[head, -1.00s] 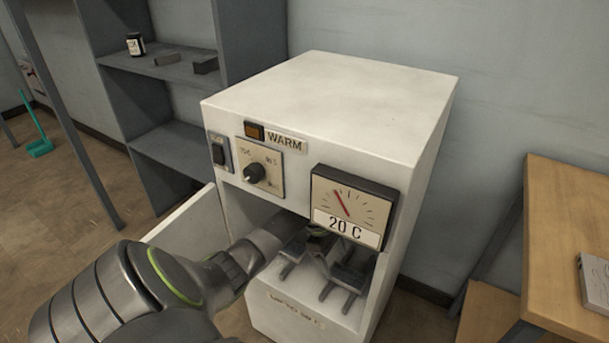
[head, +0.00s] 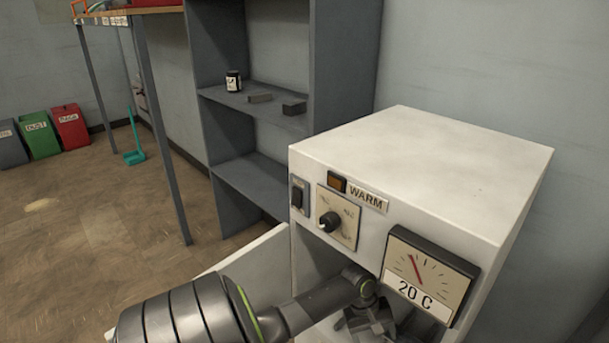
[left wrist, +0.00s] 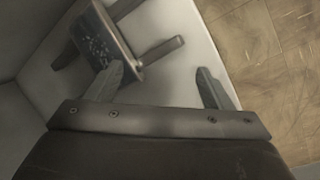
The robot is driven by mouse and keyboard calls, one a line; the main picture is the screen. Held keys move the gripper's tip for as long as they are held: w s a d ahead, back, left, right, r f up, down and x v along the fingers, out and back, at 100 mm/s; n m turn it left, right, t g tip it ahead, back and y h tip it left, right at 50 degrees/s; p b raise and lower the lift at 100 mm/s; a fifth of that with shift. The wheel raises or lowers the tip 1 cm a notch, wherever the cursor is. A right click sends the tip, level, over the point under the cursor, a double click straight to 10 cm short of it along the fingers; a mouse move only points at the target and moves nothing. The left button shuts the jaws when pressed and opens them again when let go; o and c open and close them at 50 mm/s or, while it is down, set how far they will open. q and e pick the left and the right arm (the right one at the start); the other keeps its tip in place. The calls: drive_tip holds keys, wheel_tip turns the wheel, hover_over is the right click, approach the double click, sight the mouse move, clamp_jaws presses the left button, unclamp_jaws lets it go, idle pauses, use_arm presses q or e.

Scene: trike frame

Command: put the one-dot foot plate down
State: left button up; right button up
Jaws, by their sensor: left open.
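My left gripper (left wrist: 159,70) is open. Its left finger is close to the plate's near edge; whether they touch I cannot tell. In the head view my left arm reaches into the cabinet's opening, with the gripper low at the bottom edge. My right gripper is out of view.
The white WARM cabinet (head: 430,165) has a knob (head: 330,222) and a gauge (head: 430,275) reading 20 C above the opening. Its door (head: 240,262) stands open on the left. A grey shelf (head: 250,180) stands behind; open floor (head: 90,240) lies left.

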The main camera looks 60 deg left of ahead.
use_arm(q)
drive_tip(key=s+d+m, duration=0.2)
drive_tip(key=d, duration=0.1)
drive_tip(key=d+r+m+t, duration=0.1)
drive_tip(key=shift+s+d, duration=0.3)
drive_tip(key=shift+s, duration=0.1)
drive_tip(key=s+d+f+m+g+y, duration=0.1)
drive_tip(key=s+f+m, duration=0.3)
drive_tip(key=s, duration=0.8)
drive_tip(key=s+d+f+m+g+y, duration=0.1)
drive_tip(key=s+d+f+m+y, duration=0.1)
drive_tip(key=s+f, duration=0.5)
drive_tip(key=s+d+m, duration=0.1)
drive_tip(key=s+m, duration=0.1)
drive_tip(key=s, duration=0.3)
drive_tip(key=shift+d+m, duration=0.2)
drive_tip(key=shift+m, duration=0.2)
drive_tip(key=shift+p, duration=0.45)
